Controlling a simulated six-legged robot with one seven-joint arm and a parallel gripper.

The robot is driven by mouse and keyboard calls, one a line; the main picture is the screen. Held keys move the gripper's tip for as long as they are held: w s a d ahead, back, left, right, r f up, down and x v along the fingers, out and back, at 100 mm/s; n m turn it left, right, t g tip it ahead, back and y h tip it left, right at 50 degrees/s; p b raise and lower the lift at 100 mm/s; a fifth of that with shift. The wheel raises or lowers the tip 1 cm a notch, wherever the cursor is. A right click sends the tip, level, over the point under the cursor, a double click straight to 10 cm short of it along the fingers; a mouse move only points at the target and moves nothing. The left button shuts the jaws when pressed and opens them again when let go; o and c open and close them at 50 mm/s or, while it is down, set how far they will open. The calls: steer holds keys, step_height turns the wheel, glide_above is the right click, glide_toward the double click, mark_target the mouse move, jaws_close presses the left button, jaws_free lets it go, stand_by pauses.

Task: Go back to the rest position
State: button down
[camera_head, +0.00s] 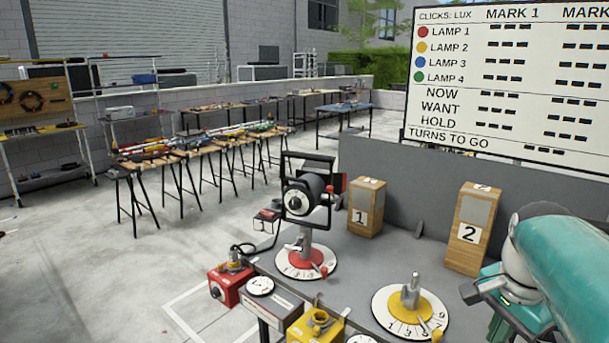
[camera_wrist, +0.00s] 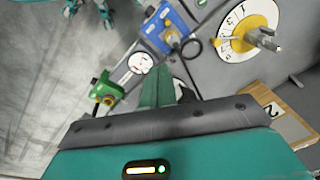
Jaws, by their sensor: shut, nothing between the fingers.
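My gripper (camera_wrist: 166,78) is shut and empty in the wrist view, its fingers pointing over the bench. In the head view my teal arm enters from the right edge, in front of the block marked 2 (camera_head: 468,232). The black lamp (camera_head: 306,193) stands on the red-centred dial (camera_head: 307,264). A yellow-centred dial (camera_head: 411,312) with a bare metal post lies to its right; a yellow dial (camera_wrist: 238,38) also shows in the wrist view. No rest position is marked in either view.
A red box (camera_head: 226,286) and yellow box (camera_head: 315,326) line the bench's near edge. The wrist view shows a blue box (camera_wrist: 166,27) and green box (camera_wrist: 104,88). Block 1 (camera_head: 367,208) stands behind. A scoreboard (camera_head: 505,75) rises at back right. Open floor lies left.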

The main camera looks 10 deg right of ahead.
steer(key=a+f+n+t, duration=0.2)
steer(key=a+n, duration=0.6)
steer(key=a, duration=0.3)
steer(key=s+a+f+n+t, duration=0.1)
steer(key=a+n+t, duration=0.1)
steer(key=a+n, duration=0.6)
steer(key=a, duration=0.2)
steer(key=shift+s+a+f+y, duration=0.25)
steer(key=shift+a+f+y, duration=0.15)
steer(key=shift+d, duration=0.15)
